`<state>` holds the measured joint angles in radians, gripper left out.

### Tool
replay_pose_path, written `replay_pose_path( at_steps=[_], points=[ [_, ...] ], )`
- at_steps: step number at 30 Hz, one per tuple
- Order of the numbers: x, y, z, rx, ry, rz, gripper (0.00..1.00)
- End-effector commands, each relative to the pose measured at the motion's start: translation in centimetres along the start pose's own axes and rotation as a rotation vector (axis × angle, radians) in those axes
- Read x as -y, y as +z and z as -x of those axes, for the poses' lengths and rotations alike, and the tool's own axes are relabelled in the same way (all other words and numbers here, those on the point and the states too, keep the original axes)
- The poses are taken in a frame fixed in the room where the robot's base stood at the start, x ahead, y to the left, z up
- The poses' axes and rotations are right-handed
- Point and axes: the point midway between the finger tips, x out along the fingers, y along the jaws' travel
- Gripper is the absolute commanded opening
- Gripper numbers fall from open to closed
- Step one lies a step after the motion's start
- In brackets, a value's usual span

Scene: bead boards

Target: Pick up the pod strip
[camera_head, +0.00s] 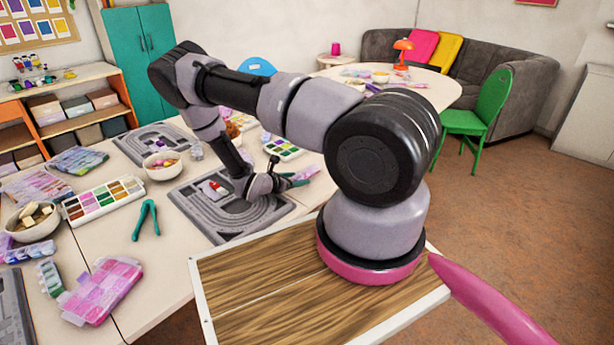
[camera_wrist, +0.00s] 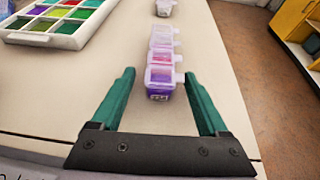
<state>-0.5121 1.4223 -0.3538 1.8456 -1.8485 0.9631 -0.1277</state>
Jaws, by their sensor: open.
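The pod strip (camera_wrist: 161,62) is a short row of clear, lidded compartments in the wrist view. Its nearest compartment holds something purple, and the ones beyond look paler and pinkish. It lies on the pale tabletop (camera_wrist: 215,75), running away from me. My gripper (camera_wrist: 158,76) has two green fingers spread wide, with nothing held between them. The near end of the strip shows between the fingertips, with a visible gap on both sides. In the head view my gripper (camera_head: 298,180) is low over the table's right part, and I cannot clearly make out the strip there.
A white tray of coloured squares (camera_wrist: 60,22) lies left of the strip. A small clear container (camera_wrist: 164,8) stands beyond it. The table edge is to the right. In the head view a grey bead board (camera_head: 222,228) lies beneath my arm, with green pliers (camera_head: 146,220) to its left.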

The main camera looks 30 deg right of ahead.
Motion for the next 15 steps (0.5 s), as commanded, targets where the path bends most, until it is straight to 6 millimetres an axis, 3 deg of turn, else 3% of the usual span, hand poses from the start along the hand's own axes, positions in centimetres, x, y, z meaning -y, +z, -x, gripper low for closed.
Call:
replay_pose_path(
  at_steps=[1, 7, 15],
  points=[
    [0.01, 0.01, 0.01, 0.000, 0.000, 0.000, 0.78],
    [0.01, 0.01, 0.02, 0.000, -0.001, 0.000, 0.01],
    [-0.01, 0.25, 0.12, 0.001, 0.000, -0.001, 0.01]
  ],
)
